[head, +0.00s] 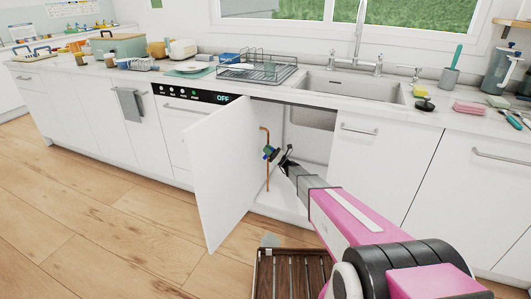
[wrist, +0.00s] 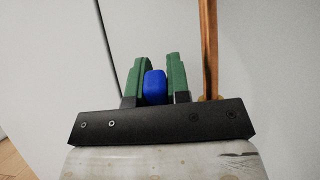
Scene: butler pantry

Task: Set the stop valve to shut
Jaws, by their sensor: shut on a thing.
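The stop valve shows as a small blue handle (head: 268,149) on a copper pipe inside the open cabinet under the sink. In the wrist view, the blue handle (wrist: 155,88) sits between the two green fingers of my gripper (wrist: 160,70). My gripper (head: 276,156) reaches into the cabinet from the front right and is shut on the handle. The fingers and the black gripper body hide most of the valve, and I cannot tell which way the handle is turned.
The copper pipe (wrist: 208,45) runs upright just right of the fingers. The open white cabinet door (head: 222,170) stands left of my arm. A slatted wooden rack or crate (head: 290,252) is on the floor in front. The counter above holds a dish rack (head: 258,72).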

